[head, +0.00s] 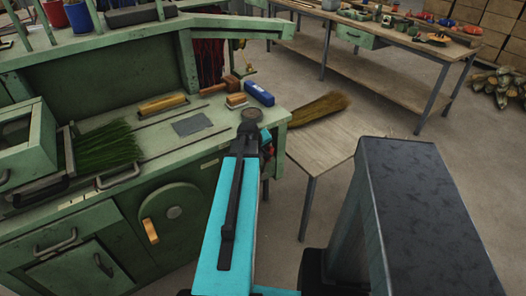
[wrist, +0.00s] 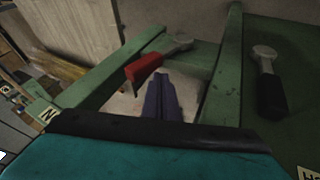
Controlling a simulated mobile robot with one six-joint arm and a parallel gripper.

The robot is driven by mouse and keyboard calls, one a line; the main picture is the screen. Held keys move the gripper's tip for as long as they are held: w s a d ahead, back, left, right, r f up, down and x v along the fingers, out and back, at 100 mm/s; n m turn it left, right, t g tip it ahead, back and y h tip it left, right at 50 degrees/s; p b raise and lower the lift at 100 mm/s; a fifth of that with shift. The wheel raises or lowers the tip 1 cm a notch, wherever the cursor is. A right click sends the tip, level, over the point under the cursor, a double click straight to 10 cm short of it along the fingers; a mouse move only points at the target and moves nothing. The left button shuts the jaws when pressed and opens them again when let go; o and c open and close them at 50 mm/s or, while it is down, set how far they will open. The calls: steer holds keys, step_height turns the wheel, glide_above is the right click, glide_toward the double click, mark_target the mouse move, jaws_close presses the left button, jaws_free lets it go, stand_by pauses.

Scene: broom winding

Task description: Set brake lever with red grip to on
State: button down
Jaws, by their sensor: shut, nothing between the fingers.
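My gripper (wrist: 158,84) is shut and empty. Its dark fingers show just below and right of the red grip; I cannot tell whether they touch it. In the head view my arm hides most of the gripper and the lever cannot be made out clearly.
A second lever with a black grip (wrist: 271,95) sits on the green panel to the right. Green bars (wrist: 224,65) flank the red-grip lever. The green workbench (head: 215,125) holds a blue box (head: 259,93); a wooden table (head: 320,145) stands right.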

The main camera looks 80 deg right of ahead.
steer(key=shift+s+d+f, duration=0.15)
steer(key=shift+s+d, duration=0.4)
